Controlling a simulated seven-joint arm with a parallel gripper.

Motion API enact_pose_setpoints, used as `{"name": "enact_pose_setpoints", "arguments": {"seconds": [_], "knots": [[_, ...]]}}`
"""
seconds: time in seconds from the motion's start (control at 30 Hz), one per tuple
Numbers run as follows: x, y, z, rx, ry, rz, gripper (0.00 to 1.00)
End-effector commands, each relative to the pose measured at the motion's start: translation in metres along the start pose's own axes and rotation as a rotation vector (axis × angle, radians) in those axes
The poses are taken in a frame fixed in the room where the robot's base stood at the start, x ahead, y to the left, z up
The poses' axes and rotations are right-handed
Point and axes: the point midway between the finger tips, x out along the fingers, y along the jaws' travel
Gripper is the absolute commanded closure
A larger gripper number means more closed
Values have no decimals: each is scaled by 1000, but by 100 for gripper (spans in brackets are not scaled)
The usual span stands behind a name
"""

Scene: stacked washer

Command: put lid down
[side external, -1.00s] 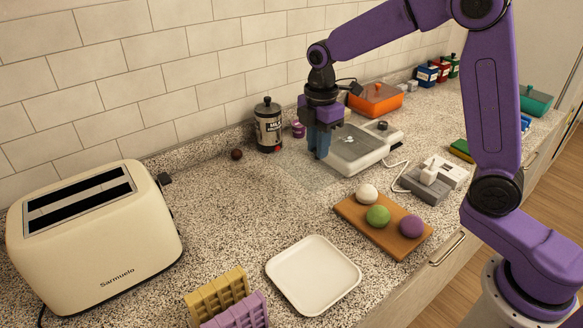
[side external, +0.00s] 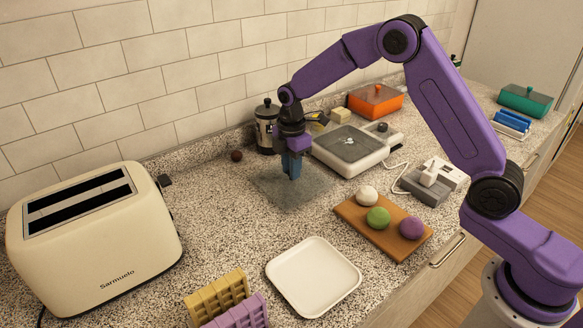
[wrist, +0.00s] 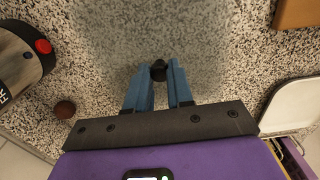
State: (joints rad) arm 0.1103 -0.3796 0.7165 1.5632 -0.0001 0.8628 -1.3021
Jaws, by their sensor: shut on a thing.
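The lid (side external: 302,197) is a clear, slightly grey square pane with a small black knob. My gripper (side external: 291,174) is shut on the lid's knob, with its blue fingers pointing down. In the wrist view my gripper (wrist: 158,80) has the black knob (wrist: 158,69) between its fingertips, and the see-through lid (wrist: 150,35) spreads around it over the speckled counter. The lid looks level and close to the counter; I cannot tell whether it touches. The white cooker (side external: 350,168) beside it on the right is uncovered, with a grey inside holding something small and pale.
A canister (side external: 266,125) stands behind my gripper by the wall, with a dark ball (side external: 236,155) to its left. A wooden board (side external: 375,235) with several balls and a white plate (side external: 313,277) lie nearer. The counter left of the lid is clear.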

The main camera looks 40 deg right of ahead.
Motion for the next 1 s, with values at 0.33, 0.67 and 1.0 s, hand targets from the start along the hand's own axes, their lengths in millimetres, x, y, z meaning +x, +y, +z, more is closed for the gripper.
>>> {"name": "enact_pose_setpoints", "arguments": {"seconds": [0.33,0.67,1.0], "knots": [[5,0,0,0,0,1,100],[7,0,0,0,0,1,53],[-11,1,0,0,1,5,53]]}}
